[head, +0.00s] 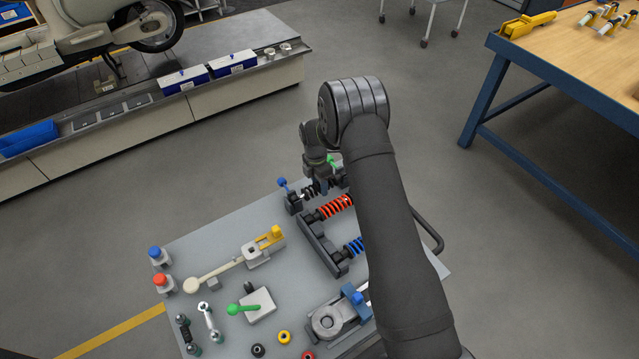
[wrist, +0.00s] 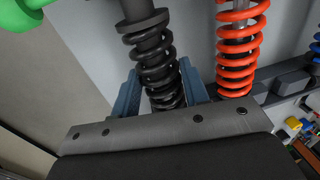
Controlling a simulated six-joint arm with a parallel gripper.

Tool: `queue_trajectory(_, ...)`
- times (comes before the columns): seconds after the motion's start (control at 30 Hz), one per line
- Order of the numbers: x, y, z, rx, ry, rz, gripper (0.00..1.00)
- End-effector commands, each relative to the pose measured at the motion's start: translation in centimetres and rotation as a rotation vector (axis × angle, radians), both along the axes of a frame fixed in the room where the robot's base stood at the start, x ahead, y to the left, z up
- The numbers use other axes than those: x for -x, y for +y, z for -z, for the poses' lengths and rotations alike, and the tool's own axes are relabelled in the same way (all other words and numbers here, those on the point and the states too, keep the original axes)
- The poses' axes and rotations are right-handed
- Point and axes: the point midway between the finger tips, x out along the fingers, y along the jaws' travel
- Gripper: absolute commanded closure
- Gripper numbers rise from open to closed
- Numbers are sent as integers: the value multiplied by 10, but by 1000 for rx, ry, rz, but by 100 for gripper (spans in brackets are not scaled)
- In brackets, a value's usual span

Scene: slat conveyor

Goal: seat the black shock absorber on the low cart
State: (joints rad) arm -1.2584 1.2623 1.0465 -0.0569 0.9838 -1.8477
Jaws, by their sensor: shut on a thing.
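The black shock absorber (head: 312,190) is at the far end of the dark rack (head: 318,243) on the low cart (head: 215,235). In the wrist view its black coil spring (wrist: 155,62) runs between my two blue fingers. My gripper (wrist: 160,80) is shut on the spring, one finger on each side. In the head view my gripper (head: 322,176) is partly hidden by my arm. The red-spring shock absorber (head: 335,207) lies beside the black one, apart from it. I cannot tell whether the black one's ends rest in the rack.
A blue-spring shock absorber (head: 354,246) lies nearer on the rack. A green part (wrist: 20,18) shows close by the black shock's end. A blue knob (head: 282,183) stands at the rack's far corner. Several levers and fittings crowd the cart's near side; floor beyond is clear.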

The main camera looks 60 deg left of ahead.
Motion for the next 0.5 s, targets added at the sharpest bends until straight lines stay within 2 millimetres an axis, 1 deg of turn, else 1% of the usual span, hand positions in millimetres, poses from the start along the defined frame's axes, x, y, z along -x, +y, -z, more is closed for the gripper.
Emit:
queue_trajectory(0.23, 0, 0, -1, -1, 0, 0, 98)
queue_trajectory(0.27, 0, 0, -1, -1, 0, 0, 55)
queue_trajectory(0.3, 0, 0, -1, -1, 0, 0, 47)
queue_trajectory(0.37, 0, 0, -1, -1, 0, 0, 36)
queue_trajectory(0.4, 0, 0, -1, -1, 0, 0, 34)
queue_trajectory(0.5, 0, 0, 0, 0, 0, 0, 34)
